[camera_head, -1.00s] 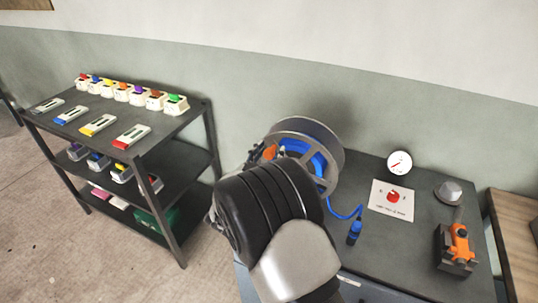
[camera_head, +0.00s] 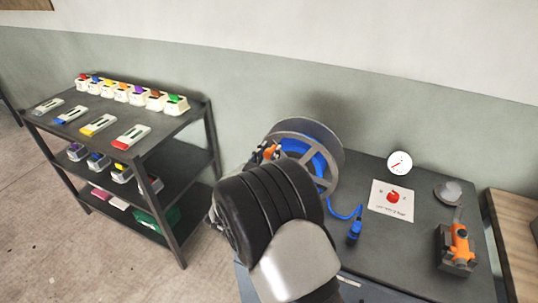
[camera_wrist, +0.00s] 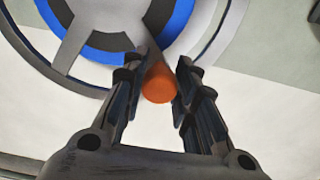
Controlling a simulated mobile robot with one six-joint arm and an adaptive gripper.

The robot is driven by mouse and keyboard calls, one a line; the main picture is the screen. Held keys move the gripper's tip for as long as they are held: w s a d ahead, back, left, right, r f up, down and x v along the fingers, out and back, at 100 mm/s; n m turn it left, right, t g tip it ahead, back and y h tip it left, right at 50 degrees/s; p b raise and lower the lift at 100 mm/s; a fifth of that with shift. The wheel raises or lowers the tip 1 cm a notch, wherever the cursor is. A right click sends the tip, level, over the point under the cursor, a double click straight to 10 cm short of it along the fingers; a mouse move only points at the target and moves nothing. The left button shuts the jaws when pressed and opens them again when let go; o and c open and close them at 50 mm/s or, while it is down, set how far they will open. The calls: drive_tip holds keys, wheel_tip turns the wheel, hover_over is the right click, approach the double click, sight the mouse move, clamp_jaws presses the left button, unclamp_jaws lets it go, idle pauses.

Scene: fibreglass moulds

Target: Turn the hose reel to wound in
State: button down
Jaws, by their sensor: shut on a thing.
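The hose reel (camera_head: 329,148) stands at the left end of the dark bench top, a grey spoked drum with blue hose on it. Blue hose runs from it to a blue nozzle (camera_head: 355,231) lying on the bench. The reel's orange handle (camera_head: 270,152) is at the reel's left side; in the wrist view the handle (camera_wrist: 158,84) sits between my fingers. My gripper (camera_wrist: 160,82) is shut on the handle. In the head view my black and silver arm covers the reel's lower left and most of the gripper.
A white card with a red knob (camera_head: 393,197), a round white gauge (camera_head: 399,162), a grey dome (camera_head: 448,191) and an orange tool on a dark block (camera_head: 459,246) are to the right. A dark shelf rack (camera_head: 165,133) with coloured items stands left.

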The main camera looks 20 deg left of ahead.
sight(290, 144)
drive_tip(key=d+r+m+b, duration=0.1)
drive_tip(key=m, duration=0.1)
drive_tip(key=d+m+b, duration=0.1)
drive_tip(key=b, duration=0.1)
drive_tip(key=shift+s+d+r+m, duration=0.1)
drive_tip(key=shift+d+r+m, duration=0.25)
drive_tip(key=shift+m, duration=0.05)
drive_tip(key=shift+s+d+r+m+b, duration=0.1)
drive_tip(key=shift+d+r+m+b, duration=0.15)
drive_tip(key=shift+d+m+b, duration=0.4)
drive_tip(key=shift+d+r+m+b, duration=0.2)
drive_tip(key=shift+d+m+b, duration=0.25)
drive_tip(key=shift+m+b, duration=0.25)
drive_tip(key=c, duration=1.2)
unclamp_jaws()
drive_tip(key=shift+c, duration=0.2)
drive_tip(key=s, duration=1.2)
drive_tip(key=shift+a, duration=0.45)
